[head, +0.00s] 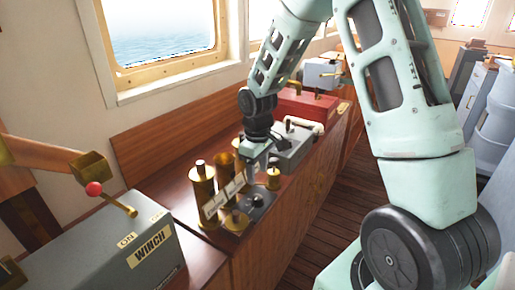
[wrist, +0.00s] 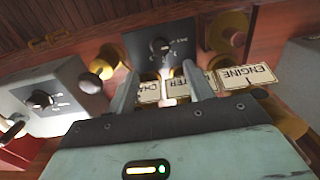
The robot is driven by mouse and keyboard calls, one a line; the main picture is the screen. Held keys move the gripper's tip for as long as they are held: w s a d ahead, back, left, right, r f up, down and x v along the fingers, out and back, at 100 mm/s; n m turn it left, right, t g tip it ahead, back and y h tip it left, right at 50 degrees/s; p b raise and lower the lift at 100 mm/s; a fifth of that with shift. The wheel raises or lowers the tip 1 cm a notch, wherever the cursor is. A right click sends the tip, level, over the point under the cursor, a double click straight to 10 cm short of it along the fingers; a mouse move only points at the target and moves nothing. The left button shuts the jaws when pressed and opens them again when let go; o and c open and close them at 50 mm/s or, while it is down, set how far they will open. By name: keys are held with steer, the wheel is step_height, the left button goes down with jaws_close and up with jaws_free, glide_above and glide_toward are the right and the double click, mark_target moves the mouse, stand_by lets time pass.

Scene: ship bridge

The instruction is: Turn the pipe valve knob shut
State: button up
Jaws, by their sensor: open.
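A small dark round knob (wrist: 160,46) sits on a dark square plate (wrist: 185,32) with pale marks around it. In the head view the plate (head: 261,198) lies on the wooden console among brass fittings. No lettering names this knob as the pipe valve, so I cannot be sure it is. My gripper (wrist: 160,84) is open, its two fingers apart and pointing toward the knob, with nothing held. In the head view my gripper (head: 262,162) hangs above the console near the plate; its fingertips are hard to make out.
Brass cylinders (head: 202,182) and label plates, one reading ENGINE (wrist: 246,78), crowd close to the knob. A grey box (head: 292,146) with its own knob (wrist: 40,98) stands beside. The WINCH box (head: 110,245) with a red-tipped lever is at lower left. The floor (head: 300,235) at right is clear.

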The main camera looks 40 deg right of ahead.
step_height(320, 180, up, 8)
steer(key=shift+f, duration=0.15)
stand_by(0.6)
